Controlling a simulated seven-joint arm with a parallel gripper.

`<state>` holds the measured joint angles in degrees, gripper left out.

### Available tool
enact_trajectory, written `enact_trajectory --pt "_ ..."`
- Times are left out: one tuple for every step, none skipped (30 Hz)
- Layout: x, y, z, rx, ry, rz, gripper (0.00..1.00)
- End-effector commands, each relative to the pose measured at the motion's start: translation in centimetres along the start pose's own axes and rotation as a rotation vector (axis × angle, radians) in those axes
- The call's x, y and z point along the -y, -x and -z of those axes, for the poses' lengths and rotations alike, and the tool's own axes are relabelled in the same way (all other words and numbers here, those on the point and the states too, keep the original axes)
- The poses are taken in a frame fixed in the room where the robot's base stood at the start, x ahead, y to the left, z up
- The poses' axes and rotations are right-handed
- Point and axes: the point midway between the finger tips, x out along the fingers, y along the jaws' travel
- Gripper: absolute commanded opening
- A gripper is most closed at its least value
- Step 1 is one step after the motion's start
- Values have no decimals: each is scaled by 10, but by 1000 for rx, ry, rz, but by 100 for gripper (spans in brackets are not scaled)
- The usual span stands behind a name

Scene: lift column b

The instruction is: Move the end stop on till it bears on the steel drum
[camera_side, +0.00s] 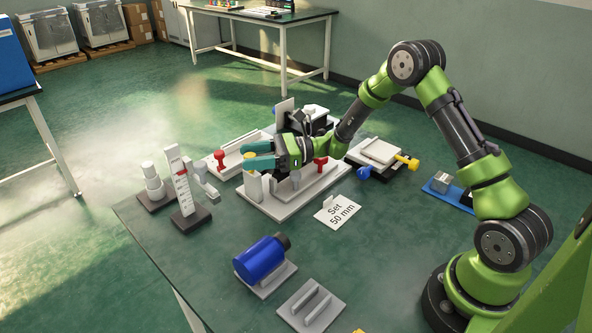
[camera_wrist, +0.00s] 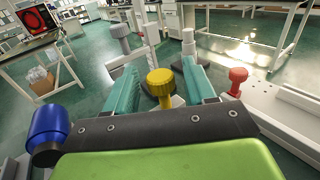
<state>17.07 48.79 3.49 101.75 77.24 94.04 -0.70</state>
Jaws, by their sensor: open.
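My gripper (camera_side: 258,155) is open above the left end of a grey fixture (camera_side: 285,208) in the side view. In the wrist view its teal fingers (camera_wrist: 160,85) stand apart on either side of a yellow knob (camera_wrist: 160,82), with no clear contact. Pale upright blocks (camera_side: 254,186) stand at the fixture's left end; I cannot tell which is the end stop. A small grey cylinder (camera_side: 295,180), possibly the steel drum, sits to their right, partly hidden under my wrist. Any gap between them is unclear.
A red knob (camera_side: 320,163) stands on the fixture's right. A height gauge (camera_side: 182,190) and white stepped post (camera_side: 153,182) stand left. A "Set 50 mm" card (camera_side: 338,211), blue cylinder (camera_side: 260,261) and slotted plate (camera_side: 311,305) lie in front. A slide table (camera_side: 379,153) is right.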

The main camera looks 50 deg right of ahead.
Motion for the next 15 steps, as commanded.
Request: enact_trajectory --pt "0 -4 0 0 1 -1 55" --pt "0 -5 0 0 1 0 55" --pt "0 -7 0 0 1 0 55" --pt "0 -8 0 0 1 1 55" --pt "0 -8 0 0 0 1 55" --pt "0 -8 0 0 0 1 55" --pt "0 -8 0 0 0 1 55" --pt "0 -8 0 0 0 1 55" --pt "0 -8 0 0 0 1 55" --pt "0 -8 0 0 0 1 55" --pt "0 -8 0 0 0 1 55" --pt "0 -8 0 0 0 1 53" --pt "0 -8 0 0 0 1 49" --pt "0 -8 0 0 0 1 44" --pt "0 -8 0 0 0 0 38"
